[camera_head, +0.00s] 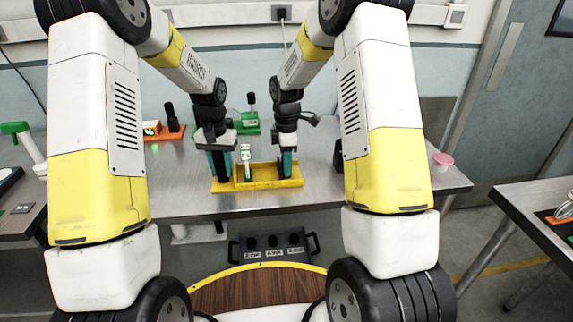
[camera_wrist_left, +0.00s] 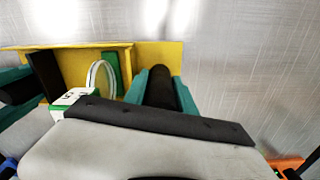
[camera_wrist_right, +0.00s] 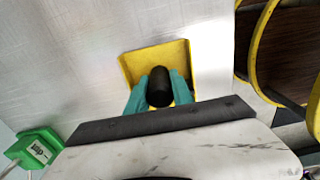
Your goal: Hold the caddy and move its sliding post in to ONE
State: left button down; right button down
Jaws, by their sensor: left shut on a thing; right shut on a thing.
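The yellow caddy (camera_head: 258,185) sits on the steel table; its body also shows in the left wrist view (camera_wrist_left: 150,52) and right wrist view (camera_wrist_right: 172,55). My left gripper (camera_head: 221,170) is shut on an upright black post (camera_wrist_left: 160,88) at the caddy's left end. My right gripper (camera_head: 288,164) is shut on another black post (camera_wrist_right: 160,86) at its right end. A white and green module (camera_head: 246,160) stands in the caddy between the grippers, nearer the left one. In the left wrist view it has a pale ring (camera_wrist_left: 101,77). Position marks on the caddy are not readable.
Behind on the table stand an orange holder (camera_head: 163,136) with a black post and a green holder (camera_head: 250,129). A pink cup (camera_head: 443,159) is near the right edge. A dark box with knobs (camera_head: 273,245) is below the table's front.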

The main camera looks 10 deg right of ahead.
jog(key=a, duration=0.7)
jog(key=shift+d, duration=0.1)
jog(key=c, duration=1.1)
grip_release()
notch_tip(320, 180, up, 12)
